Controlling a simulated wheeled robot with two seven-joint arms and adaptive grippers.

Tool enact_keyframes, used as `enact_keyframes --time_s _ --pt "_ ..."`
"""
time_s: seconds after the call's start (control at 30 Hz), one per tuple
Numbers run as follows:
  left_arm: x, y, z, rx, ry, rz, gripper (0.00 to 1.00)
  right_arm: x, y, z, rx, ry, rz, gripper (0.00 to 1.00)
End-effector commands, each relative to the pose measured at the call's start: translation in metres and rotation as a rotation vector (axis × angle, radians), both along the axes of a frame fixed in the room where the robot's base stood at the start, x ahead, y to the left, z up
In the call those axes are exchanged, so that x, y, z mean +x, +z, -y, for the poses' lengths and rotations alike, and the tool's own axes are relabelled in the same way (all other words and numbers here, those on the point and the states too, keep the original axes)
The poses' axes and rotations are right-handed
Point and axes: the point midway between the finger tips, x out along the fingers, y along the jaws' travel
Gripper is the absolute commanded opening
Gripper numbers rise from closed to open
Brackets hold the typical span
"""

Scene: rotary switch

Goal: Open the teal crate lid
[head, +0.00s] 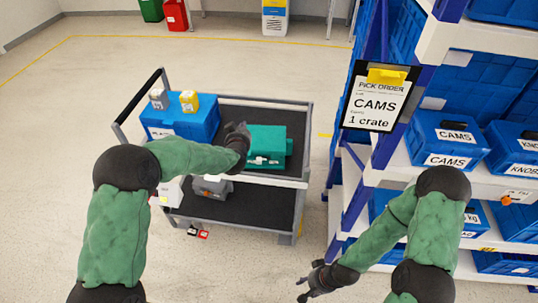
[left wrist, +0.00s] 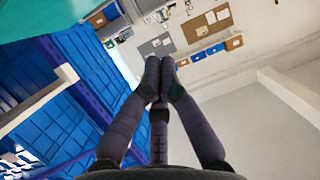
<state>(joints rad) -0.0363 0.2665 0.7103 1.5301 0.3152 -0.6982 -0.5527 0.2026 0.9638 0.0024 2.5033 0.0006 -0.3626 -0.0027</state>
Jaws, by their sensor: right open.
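The teal crate (head: 270,142) sits on the top shelf of the cart, with a pale label or latch low on its near side. Its lid looks down, but the lid edge is too small to make out. My left gripper (head: 240,135) is at the crate's left end; I cannot tell whether it touches. In the left wrist view its fingers (left wrist: 161,64) come together at the tips with nothing between them, and a teal surface (left wrist: 22,22) fills the upper left corner. My right gripper (head: 312,281) is open and empty, low over the floor to the right of the cart.
A blue crate (head: 182,118) with a grey and a yellow item on top stands left on the cart (head: 285,181). A grey item (head: 212,187) is on the lower shelf. A rack of blue crates (head: 447,138) with a pick-order sign (head: 376,103) stands at right.

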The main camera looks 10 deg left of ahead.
Motion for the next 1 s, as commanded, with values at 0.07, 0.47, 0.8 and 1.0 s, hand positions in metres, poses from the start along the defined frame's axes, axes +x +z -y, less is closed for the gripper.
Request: enact_keyframes --time_s 0.07,0.47,0.8,1.0 --pt "0.004 0.003 -0.001 -0.001 0.001 0.001 0.0 0.0 0.002 0.0 0.0 0.0 0.0 0.43" --pt "0.008 0.004 -0.001 0.0 0.0 0.0 0.0 0.0 0.002 0.0 0.0 0.0 0.0 0.43" --pt "0.022 0.005 -0.002 0.0 0.001 0.0 0.0 0.0 0.002 0.0 0.0 0.0 0.0 0.43" --pt "0.034 0.006 -0.003 -0.001 0.001 0.0 0.0 0.0 0.003 0.0 0.0 0.0 0.0 0.43"
